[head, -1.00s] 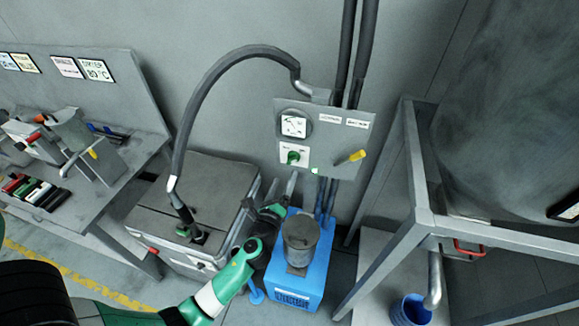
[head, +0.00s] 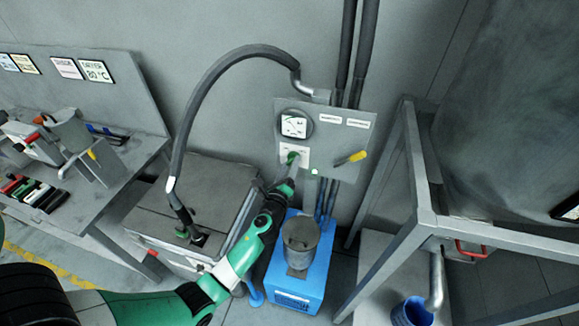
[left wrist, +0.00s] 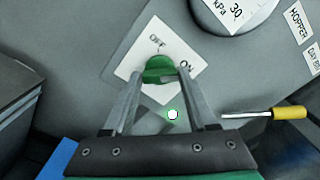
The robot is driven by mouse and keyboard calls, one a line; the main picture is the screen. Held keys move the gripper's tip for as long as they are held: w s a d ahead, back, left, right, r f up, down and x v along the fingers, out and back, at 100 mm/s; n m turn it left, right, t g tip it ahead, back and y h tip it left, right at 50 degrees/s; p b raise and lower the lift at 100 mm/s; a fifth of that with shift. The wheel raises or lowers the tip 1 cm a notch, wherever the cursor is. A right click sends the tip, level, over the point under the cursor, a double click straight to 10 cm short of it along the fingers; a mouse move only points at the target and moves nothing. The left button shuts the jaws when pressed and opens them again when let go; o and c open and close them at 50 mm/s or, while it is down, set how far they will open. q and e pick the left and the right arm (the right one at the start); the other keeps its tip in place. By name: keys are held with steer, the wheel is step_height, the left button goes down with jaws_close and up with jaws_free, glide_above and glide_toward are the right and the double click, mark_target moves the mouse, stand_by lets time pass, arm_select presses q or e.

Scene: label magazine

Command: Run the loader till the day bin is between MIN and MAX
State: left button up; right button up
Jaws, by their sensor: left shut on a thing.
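A grey control panel (head: 335,140) on the wall carries a green rotary knob (left wrist: 160,68) on a white plate marked OFF and ON. My left gripper (left wrist: 163,78) is shut on this knob, with one finger on each side. In the head view my left gripper (head: 291,166) reaches up to the panel and partly covers the knob. A small lamp (left wrist: 172,114) below the knob glows pale green. A yellow-handled lever (left wrist: 290,113) is to the right, under labels including HOPPER. No MIN or MAX marks are readable. My right gripper is not in view.
A blue unit (head: 297,282) with a metal canister (head: 300,239) stands below the panel. A hose (head: 185,125) arches from a grey bin (head: 200,180) to the panel's top. A metal frame (head: 425,200) with a large grey vessel stands right, above a blue bucket (head: 411,311).

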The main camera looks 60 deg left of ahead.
arm_select(q)
steer(key=c, duration=0.4)
steer(key=shift+n, duration=0.3)
steer(key=n+b, duration=0.2)
steer(key=n, duration=0.1)
steer(key=shift+f, duration=0.15)
steer(key=n+b, duration=0.2)
steer(key=n, duration=0.2)
steer(key=shift+n+b, duration=3.05)
steer(key=shift+n, duration=2.05)
